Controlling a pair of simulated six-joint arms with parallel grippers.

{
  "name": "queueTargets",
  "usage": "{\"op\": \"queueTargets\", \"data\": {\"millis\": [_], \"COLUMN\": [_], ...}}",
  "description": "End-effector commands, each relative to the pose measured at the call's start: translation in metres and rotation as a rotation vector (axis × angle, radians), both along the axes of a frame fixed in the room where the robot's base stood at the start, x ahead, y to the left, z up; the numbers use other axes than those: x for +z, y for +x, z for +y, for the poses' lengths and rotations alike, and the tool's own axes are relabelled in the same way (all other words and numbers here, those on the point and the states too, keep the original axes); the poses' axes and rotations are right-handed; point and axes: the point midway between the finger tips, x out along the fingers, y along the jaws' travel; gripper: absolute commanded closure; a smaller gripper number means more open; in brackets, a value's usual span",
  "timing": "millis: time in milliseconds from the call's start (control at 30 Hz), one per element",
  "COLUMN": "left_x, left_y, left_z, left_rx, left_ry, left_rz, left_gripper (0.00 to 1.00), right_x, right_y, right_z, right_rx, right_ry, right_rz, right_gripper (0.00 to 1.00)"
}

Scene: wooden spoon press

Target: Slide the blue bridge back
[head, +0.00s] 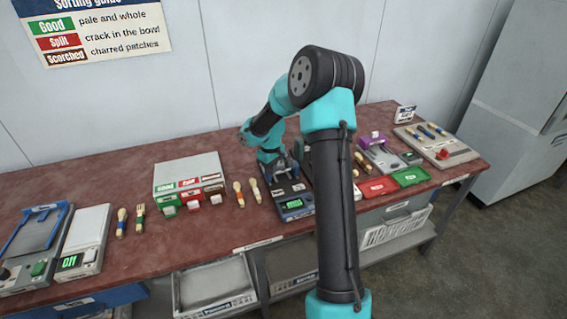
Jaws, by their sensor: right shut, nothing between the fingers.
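A blue bridge-like frame (66,219) stands over the grey bed of a device at the far left of the table. My right gripper (280,176) is shut and empty, low over a dark device (290,197) with a lit green display near the middle of the table. The fingertips are small and partly merged with the device, so I cannot tell if they touch it. My right gripper is far to the right of the blue frame. My left gripper is not in view.
A white unit (84,240) with an "OFF" display stands beside the blue frame. Wooden spoons and forks lie nearby. A labelled sorting box (188,168) stands mid-table. Red (379,187) and green (411,177) trays lie right. My right arm hides part of the table.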

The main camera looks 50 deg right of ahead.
Motion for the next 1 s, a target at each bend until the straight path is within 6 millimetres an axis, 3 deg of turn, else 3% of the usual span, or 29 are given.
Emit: {"op": "queueTargets", "data": {"millis": [1000], "left_x": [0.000], "left_y": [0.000], "left_z": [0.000], "left_rx": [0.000], "left_ry": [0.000], "left_rz": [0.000], "left_gripper": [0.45], "right_x": [0.000], "right_y": [0.027], "right_z": [-0.017], "right_rx": [0.000], "right_ry": [-0.001], "right_rz": [-0.002], "right_gripper": [1.00]}}
